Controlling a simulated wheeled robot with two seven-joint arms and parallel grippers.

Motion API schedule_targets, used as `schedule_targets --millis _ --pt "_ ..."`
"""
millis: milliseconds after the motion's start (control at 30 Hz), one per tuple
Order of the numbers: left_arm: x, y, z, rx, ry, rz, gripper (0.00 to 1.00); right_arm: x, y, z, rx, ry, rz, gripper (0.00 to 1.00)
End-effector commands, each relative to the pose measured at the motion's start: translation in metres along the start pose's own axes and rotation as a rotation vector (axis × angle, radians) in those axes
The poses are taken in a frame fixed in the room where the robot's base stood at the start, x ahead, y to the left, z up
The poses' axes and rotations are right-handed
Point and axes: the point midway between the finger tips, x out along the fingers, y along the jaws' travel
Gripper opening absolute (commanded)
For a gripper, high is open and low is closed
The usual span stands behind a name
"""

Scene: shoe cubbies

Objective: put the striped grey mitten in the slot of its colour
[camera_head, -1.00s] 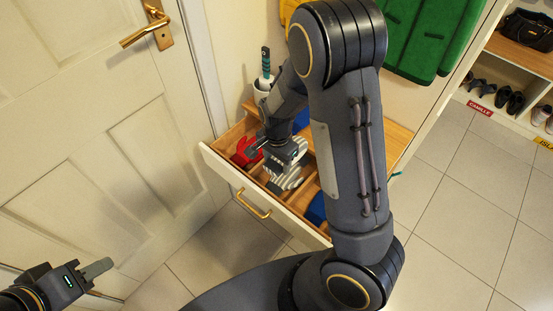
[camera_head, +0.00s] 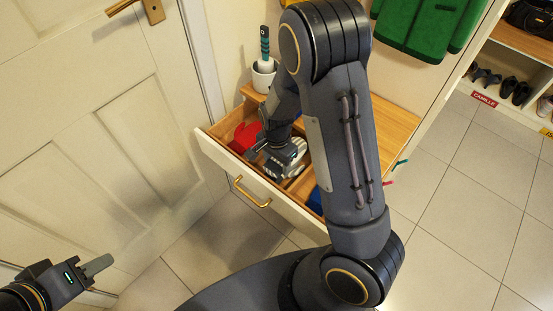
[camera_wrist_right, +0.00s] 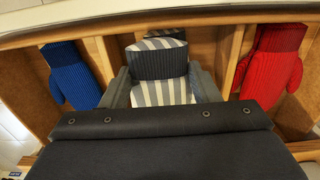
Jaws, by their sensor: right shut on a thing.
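The striped grey mitten (camera_wrist_right: 162,93) is between the fingers of my right gripper (camera_wrist_right: 161,80), which is shut on it. It also shows in the head view (camera_head: 287,162), low over the open drawer (camera_head: 225,166). In the right wrist view a dark ribbed part and another grey-striped piece (camera_wrist_right: 155,43) lie just beyond, in the middle compartment; I cannot tell whether the held mitten touches the drawer floor. A blue mitten (camera_wrist_right: 72,78) lies in the compartment on the left of that view, a red mitten (camera_wrist_right: 272,62) on the right. My left gripper (camera_head: 97,266) is empty, far from the drawer.
Thin wooden dividers (camera_wrist_right: 236,58) separate the compartments. A white pot (camera_head: 263,76) with a teal-handled tool stands behind the drawer. A white door (camera_head: 110,130) is on the left. Green cloth hangs above, and shoe cubbies (camera_head: 500,75) are at the right. My right arm hides part of the drawer.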

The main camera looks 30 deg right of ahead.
Motion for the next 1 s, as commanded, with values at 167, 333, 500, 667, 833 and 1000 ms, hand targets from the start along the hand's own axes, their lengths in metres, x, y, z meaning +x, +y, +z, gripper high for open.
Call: schedule_targets --millis 167,333,500,667,833,1000 --pt "0.011 -0.005 0.006 0.000 0.000 0.000 0.36 0.018 0.000 0.000 0.000 0.000 0.000 0.34" --pt "0.019 -0.009 0.010 0.000 0.000 0.000 0.36 0.031 0.000 0.000 0.001 0.000 0.000 0.34" --pt "0.024 -0.011 0.012 0.000 0.000 0.000 0.36 0.039 0.000 0.000 0.001 0.000 0.000 0.34" --pt "0.026 -0.012 0.013 0.000 0.000 0.000 0.36 0.043 0.000 0.000 0.001 0.000 0.000 0.34" --pt "0.026 -0.012 0.013 0.000 0.000 0.000 0.36 0.043 0.000 0.000 0.000 0.000 -0.001 0.34" --pt "0.026 -0.012 0.013 0.000 0.000 0.000 0.36 0.043 0.000 0.000 0.000 0.000 0.000 0.56"
